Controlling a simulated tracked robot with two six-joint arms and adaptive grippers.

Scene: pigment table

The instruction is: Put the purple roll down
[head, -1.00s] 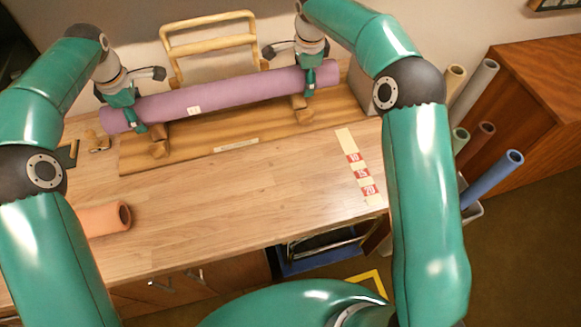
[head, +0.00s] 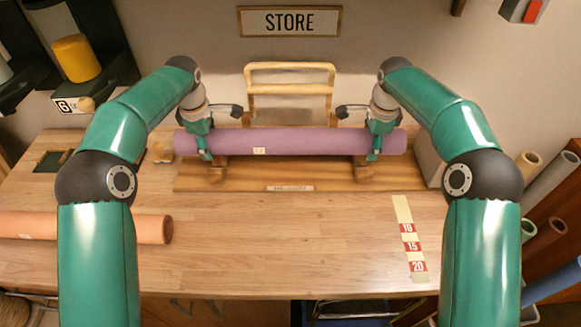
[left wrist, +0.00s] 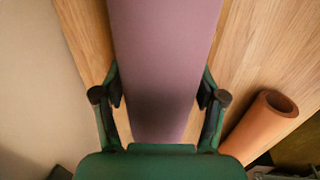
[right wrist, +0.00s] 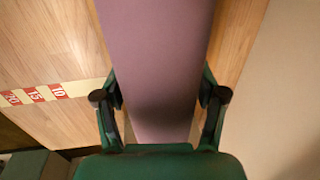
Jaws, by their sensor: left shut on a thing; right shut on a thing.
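The purple roll (head: 300,141) lies level across the wooden cradle board (head: 330,180) at the back of the table, over two wooden supports; whether it touches them I cannot tell. My left gripper (head: 204,150) is shut on it near its left end. My right gripper (head: 374,150) is shut on it near its right end. In the left wrist view the purple roll (left wrist: 165,60) runs between both fingers. The right wrist view shows the purple roll (right wrist: 155,60) between the fingers too.
An orange roll (head: 120,226) lies at the table's left. A tape strip with red numbers (head: 408,240) is at the right. A wooden rack (head: 290,92) stands behind the purple roll. Several upright rolls stand off the table's right edge. The table's middle front is clear.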

